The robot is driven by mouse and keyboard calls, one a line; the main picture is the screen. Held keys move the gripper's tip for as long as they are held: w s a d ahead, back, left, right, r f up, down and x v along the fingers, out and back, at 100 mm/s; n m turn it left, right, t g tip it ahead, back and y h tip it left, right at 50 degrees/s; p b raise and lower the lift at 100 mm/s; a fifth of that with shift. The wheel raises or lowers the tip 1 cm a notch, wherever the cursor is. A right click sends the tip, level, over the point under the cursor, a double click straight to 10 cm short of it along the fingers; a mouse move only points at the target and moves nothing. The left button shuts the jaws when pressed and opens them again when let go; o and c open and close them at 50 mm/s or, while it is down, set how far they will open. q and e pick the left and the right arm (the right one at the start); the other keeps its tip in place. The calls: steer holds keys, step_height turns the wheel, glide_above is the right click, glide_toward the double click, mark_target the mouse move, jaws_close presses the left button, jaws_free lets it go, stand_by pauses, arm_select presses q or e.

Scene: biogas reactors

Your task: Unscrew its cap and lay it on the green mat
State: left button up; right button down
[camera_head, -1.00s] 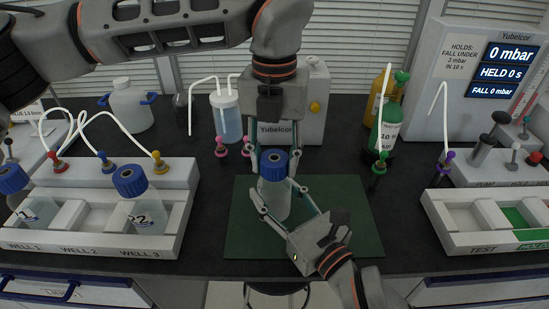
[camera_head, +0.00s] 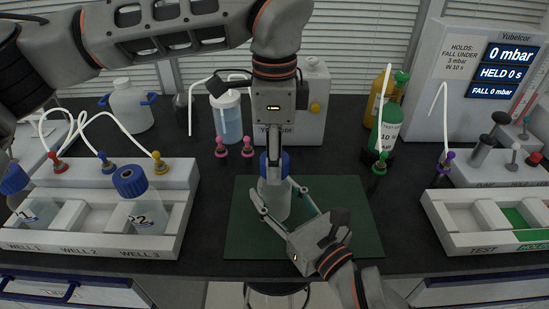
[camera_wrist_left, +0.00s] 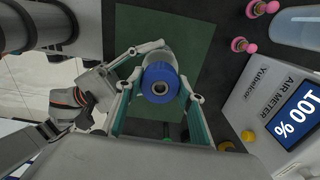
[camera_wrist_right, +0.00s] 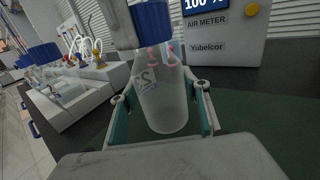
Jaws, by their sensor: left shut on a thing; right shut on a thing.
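A clear bottle (camera_head: 275,202) with a blue screw cap (camera_head: 285,164) stands upright over the green mat (camera_head: 345,215). My right gripper (camera_head: 279,192) is shut on the bottle's body from the front right; its fingers flank the bottle in the right wrist view (camera_wrist_right: 163,92). My left gripper (camera_head: 273,162) points straight down and is shut on the cap, its fingers edge-on and partly hiding it. In the left wrist view the cap (camera_wrist_left: 172,90) sits between the fingertips, above the bottle. The cap sits at the bottle's top in the right wrist view (camera_wrist_right: 152,24).
A rack of wells (camera_head: 90,245) at the left holds blue-capped bottles, one marked at well 3 (camera_head: 147,215). A test rack (camera_head: 475,238) stands at the right. The air meter (camera_head: 312,110) and pink fittings (camera_head: 222,150) stand behind. The mat's right part is bare.

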arm_select(q)
steer(key=shift+r, duration=0.3)
stand_by(0.6)
steer(key=shift+r, duration=0.8)
steer(key=shift+r, duration=2)
arm_select(e)
steer(key=c, duration=1)
jaws_free()
